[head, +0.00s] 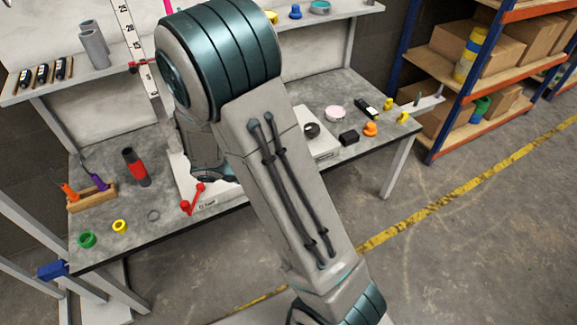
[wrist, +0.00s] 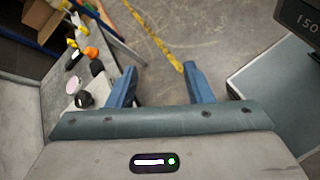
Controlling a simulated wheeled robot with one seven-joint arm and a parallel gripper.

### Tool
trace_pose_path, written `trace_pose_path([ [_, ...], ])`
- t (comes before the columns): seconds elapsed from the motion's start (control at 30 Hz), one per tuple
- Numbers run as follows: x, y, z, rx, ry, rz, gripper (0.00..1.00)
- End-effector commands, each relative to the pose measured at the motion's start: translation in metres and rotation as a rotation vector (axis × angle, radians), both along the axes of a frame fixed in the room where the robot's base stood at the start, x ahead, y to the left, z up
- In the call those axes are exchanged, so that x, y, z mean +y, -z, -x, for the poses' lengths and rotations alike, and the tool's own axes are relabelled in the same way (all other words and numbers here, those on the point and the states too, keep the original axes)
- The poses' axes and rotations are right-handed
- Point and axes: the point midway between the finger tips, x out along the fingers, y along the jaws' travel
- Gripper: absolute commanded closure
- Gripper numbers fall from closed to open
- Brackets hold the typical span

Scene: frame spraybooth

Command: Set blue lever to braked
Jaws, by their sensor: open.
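A blue part (head: 52,269), which looks like the blue lever, sits at the lower left of the head view, on the grey frame by the bench's front left corner. It is small there, and its setting cannot be read. My gripper (wrist: 159,82) is open and empty in the wrist view, its two blue fingers spread above the floor beside the bench. The blue lever does not show in the wrist view. In the head view my arm hides my gripper.
The workbench (head: 105,220) carries a red lever (head: 192,200), a red-and-black cylinder (head: 135,167), a wooden tool holder (head: 92,198), a green ring (head: 87,240) and a yellow ring (head: 120,226). Shelves with boxes (head: 493,45) stand at right. The floor (head: 450,210) at right is clear.

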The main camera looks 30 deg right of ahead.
Motion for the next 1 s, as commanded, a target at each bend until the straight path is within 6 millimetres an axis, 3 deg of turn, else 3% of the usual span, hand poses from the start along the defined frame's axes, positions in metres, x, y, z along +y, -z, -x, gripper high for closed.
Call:
trace_pose_path([
  [0.03,0.001,0.018,-0.008,0.049,-0.062,0.058,0.53],
  [0.27,0.007,0.073,-0.049,0.217,-0.349,0.313,0.53],
  [0.53,0.028,0.134,-0.086,0.356,-0.655,0.548,0.53],
  [0.77,0.037,0.156,-0.097,0.395,-0.768,0.628,0.53],
  [1.0,0.013,0.156,-0.11,0.398,-0.773,0.633,0.53],
])
